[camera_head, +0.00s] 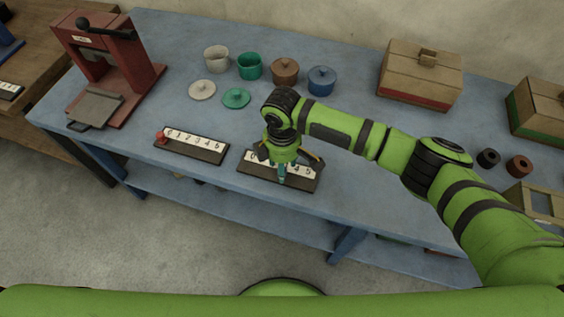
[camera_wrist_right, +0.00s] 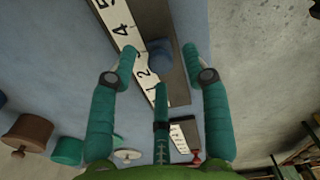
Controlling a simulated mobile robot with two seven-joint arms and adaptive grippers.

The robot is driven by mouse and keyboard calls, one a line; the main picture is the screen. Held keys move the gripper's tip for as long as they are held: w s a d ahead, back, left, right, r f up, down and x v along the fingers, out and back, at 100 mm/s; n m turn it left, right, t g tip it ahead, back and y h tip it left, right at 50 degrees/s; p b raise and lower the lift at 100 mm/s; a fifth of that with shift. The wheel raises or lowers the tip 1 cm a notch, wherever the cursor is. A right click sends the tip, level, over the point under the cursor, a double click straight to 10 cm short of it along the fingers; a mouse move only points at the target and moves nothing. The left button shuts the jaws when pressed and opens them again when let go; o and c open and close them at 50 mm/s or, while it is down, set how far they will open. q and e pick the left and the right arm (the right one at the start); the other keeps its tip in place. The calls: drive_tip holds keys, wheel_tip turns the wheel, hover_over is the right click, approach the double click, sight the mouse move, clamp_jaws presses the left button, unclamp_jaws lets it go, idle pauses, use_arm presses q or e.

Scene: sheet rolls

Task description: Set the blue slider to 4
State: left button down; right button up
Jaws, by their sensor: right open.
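The blue slider's knob (camera_wrist_right: 160,54) shows in the right wrist view on a dark board with a white number strip (camera_wrist_right: 124,36). It stands beside the strip around 2 and 3; its exact mark is unclear. In the head view this board (camera_head: 250,172) lies near the table's front edge, and my gripper hides the knob and middle numbers. My right gripper (camera_head: 284,168) points down over the board. In the wrist view its teal fingers (camera_wrist_right: 158,75) are spread open around the knob's place, with gaps to either side. My left gripper is not in view.
A second slider board (camera_head: 192,146) with a red knob (camera_head: 160,137) at its left end lies to the left. Behind are several pots, including a blue one (camera_head: 321,80), and lids. A red press (camera_head: 110,70) stands far left, a box (camera_head: 420,75) at back right.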

sight(293, 179)
drive_tip(key=shift+f, duration=0.25)
clamp_jaws()
drive_tip(key=p, duration=0.1)
drive_tip(key=d+p, duration=0.1)
drive_tip(key=s+d, duration=0.1)
drive_tip(key=shift+d+r+p, duration=0.25)
drive_tip(key=shift+p, duration=0.15)
drive_tip(key=shift+d+f, duration=0.1)
drive_tip(key=shift+d, duration=0.25)
drive_tip(key=shift+f, duration=0.1)
unclamp_jaws()
drive_tip(key=shift+a, duration=0.1)
